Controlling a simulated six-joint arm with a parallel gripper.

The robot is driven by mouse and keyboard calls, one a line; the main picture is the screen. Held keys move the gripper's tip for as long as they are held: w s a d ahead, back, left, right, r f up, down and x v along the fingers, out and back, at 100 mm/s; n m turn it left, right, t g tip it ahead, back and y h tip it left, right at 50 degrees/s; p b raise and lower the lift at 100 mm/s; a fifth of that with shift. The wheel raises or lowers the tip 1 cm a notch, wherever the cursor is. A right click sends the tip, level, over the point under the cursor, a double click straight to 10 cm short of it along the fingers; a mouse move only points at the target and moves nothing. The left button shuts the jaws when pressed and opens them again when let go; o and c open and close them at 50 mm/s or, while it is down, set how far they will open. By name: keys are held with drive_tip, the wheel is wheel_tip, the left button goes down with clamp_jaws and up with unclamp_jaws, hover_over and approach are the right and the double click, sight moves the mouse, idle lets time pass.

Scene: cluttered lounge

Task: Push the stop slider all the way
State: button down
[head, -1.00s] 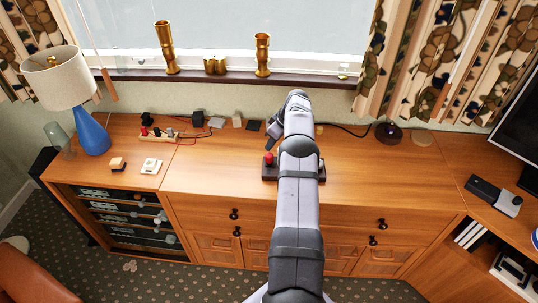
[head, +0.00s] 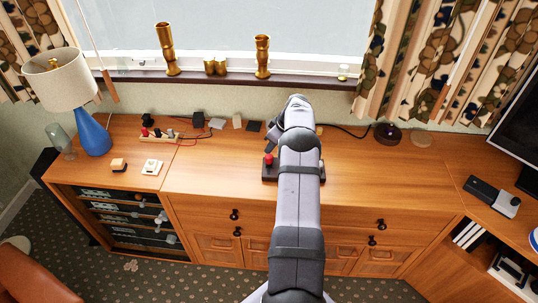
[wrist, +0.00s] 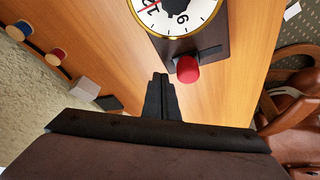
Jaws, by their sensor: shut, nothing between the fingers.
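The stop slider, a red knob (head: 269,159), sits at the left end of a dark base (head: 268,176) on the wooden cabinet top. In the wrist view the red knob (wrist: 187,69) stands by the edge of the dark base (wrist: 210,38), below a white dial (wrist: 183,12) with black numerals and a gold rim. My gripper (wrist: 160,78) is shut and empty, its tips just left of the knob with a small gap seeming to show. In the head view my gripper (head: 269,146) is just behind the knob. My arm hides most of the base and the dial.
A blue lamp (head: 92,134), a small switch board (head: 159,137) and a white switch (head: 152,167) stand at the left. Small boxes (head: 217,123) lie along the wall. A dark round object (head: 388,133) is behind right.

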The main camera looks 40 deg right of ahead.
sight(270, 154)
drive_tip(key=shift+s+a, duration=0.2)
drive_tip(key=shift+s+a+p, duration=0.55)
drive_tip(key=shift+s, duration=0.1)
drive_tip(key=shift+s+a, duration=0.65)
drive_tip(key=shift+s, duration=0.05)
drive_tip(key=shift+w+d+f, duration=0.1)
drive_tip(key=shift+w+d, duration=0.15)
drive_tip(key=shift+w, duration=0.05)
drive_tip(key=shift+w+d+b, duration=0.25)
drive_tip(key=shift+w+b, duration=0.05)
drive_tip(key=shift+b, duration=0.15)
drive_tip(key=shift+r, duration=0.25)
